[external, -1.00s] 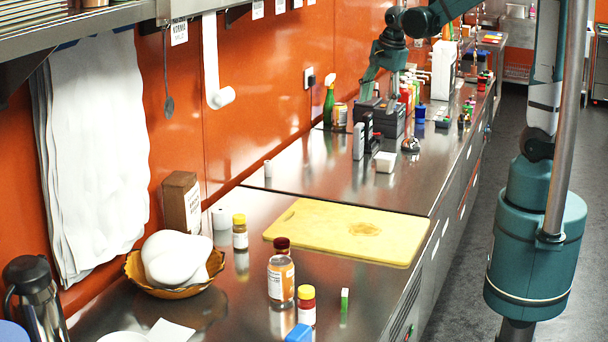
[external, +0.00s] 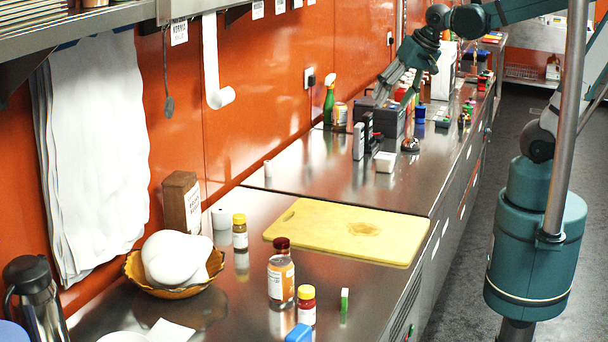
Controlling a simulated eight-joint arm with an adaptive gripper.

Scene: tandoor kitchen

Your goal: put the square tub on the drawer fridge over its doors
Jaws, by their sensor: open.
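A small white tub (external: 385,162), square in outline, stands on the steel counter top beyond the yellow board. My gripper (external: 381,97) is open, pointing down behind and above the tub, beside a dark box-shaped device (external: 386,117). It is clear of the tub, and its fingertips are small and hard to make out. The steel-topped unit (external: 408,300) along the right has a front seen at a steep angle, with a grille and panels. I cannot tell clearly which panels are doors and which are drawers.
A yellow cutting board (external: 340,232) lies on the nearer top. Dark upright holders (external: 367,132) stand just left of the tub, and a green bottle (external: 329,104) is farther back. Jars and bottles (external: 281,278) crowd the near end. Bare steel lies left of the tub.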

